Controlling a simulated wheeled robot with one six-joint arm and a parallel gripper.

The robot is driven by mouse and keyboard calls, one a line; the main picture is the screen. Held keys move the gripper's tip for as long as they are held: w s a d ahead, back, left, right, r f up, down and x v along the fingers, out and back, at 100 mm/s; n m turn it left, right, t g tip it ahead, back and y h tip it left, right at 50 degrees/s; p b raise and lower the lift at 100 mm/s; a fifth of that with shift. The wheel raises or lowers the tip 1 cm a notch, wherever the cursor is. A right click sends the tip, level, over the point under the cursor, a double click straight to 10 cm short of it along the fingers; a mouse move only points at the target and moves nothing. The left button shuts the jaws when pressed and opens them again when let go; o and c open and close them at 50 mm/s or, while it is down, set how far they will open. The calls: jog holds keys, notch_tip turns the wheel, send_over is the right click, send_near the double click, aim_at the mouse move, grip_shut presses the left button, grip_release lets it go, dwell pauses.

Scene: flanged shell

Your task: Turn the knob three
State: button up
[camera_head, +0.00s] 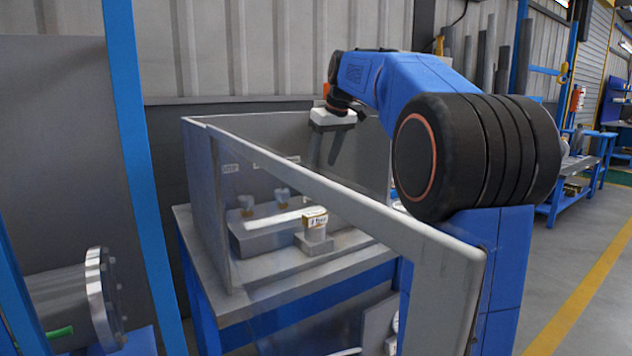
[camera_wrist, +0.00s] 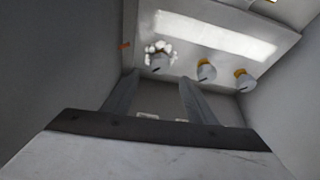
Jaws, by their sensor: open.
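Three grey knobs sit in a row on a grey panel (camera_wrist: 185,22) with a bright white strip. In the wrist view, the left knob (camera_wrist: 160,62) has a white lobed collar; the middle knob (camera_wrist: 206,71) and right knob (camera_wrist: 245,81) have yellow-orange rings. I cannot read which is number three. My gripper (camera_wrist: 159,79) is open and empty, its fingertips pointing toward the left knob in that view and apart from it as far as I can tell. In the head view my gripper (camera_head: 325,160) hangs inside the enclosure, above and behind the control box (camera_head: 265,238).
A blue post (camera_head: 140,150) and a flanged cylinder (camera_head: 98,300) are at left. Open floor lies right.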

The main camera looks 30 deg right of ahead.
jog(key=x, duration=0.8)
jog(key=shift+f, duration=0.1)
jog(key=c, duration=1.1)
jog(key=shift+o, duration=0.2)
jog(key=shift+m, duration=0.3)
jog(key=m+h, duration=0.1)
jog(key=m, duration=0.1)
jog(key=m+h, duration=0.1)
jog(key=m, duration=0.1)
jog(key=shift+a+m, duration=0.25)
jog(key=shift+m, duration=0.05)
jog(key=shift+w+m+g+h, duration=0.1)
jog(key=shift+m+g+h, duration=0.25)
jog(key=shift+m, duration=0.8)
jog(key=shift+m+g+h, duration=0.25)
jog(key=shift+m+h, duration=0.2)
jog(key=shift+m, duration=0.7)
